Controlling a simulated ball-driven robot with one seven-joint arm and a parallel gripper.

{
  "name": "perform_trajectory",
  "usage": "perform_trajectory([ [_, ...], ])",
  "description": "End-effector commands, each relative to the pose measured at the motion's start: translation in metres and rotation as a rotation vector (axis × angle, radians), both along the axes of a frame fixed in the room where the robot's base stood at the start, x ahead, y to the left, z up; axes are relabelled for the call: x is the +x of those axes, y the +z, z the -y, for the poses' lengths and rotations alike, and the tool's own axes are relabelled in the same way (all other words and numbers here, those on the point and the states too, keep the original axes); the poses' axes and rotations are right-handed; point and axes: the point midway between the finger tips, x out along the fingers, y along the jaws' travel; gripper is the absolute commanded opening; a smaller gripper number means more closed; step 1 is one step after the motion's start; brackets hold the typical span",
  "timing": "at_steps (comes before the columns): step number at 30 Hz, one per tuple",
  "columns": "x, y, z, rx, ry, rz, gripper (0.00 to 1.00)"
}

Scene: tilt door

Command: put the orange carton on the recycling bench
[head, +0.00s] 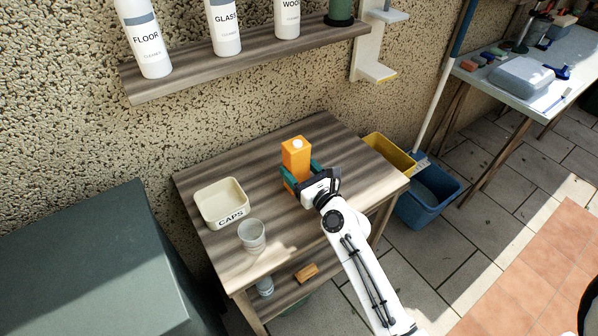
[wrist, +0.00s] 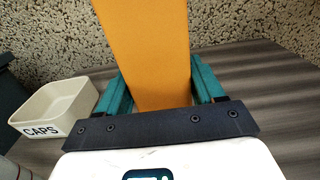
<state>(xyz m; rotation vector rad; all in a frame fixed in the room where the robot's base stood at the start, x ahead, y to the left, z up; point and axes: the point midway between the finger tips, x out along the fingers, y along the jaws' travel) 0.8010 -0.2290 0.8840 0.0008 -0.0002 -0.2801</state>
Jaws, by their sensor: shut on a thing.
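The orange carton (head: 296,156) stands upright at the wooden bench (head: 330,133), toward its back middle. My gripper (head: 302,178) is shut on the carton, with one teal finger on each side of its lower part. In the wrist view the carton (wrist: 145,50) fills the space between the two teal fingers of my gripper (wrist: 160,92). The carton's base is partly hidden by my gripper, so I cannot tell whether it touches the bench top.
A cream CAPS tub (head: 221,204) and a clear cup (head: 252,235) stand on the bench's left side. A shelf (head: 245,59) with labelled bottles hangs above. A dark green box (head: 90,265) is at left. Yellow (head: 388,153) and blue bins (head: 428,196) stand at right.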

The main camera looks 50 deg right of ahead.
Motion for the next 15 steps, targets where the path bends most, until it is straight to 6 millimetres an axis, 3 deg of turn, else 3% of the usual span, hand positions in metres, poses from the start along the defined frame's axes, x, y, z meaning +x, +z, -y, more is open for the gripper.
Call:
perform_trajectory([
  [7,-0.0001,-0.0023,0.0002,-0.001,0.000,0.000,0.34],
  [8,-0.0001,-0.0015,0.0003,-0.001,0.000,0.000,0.69],
  [15,-0.0001,-0.0010,0.0001,-0.001,0.000,0.000,0.92],
])
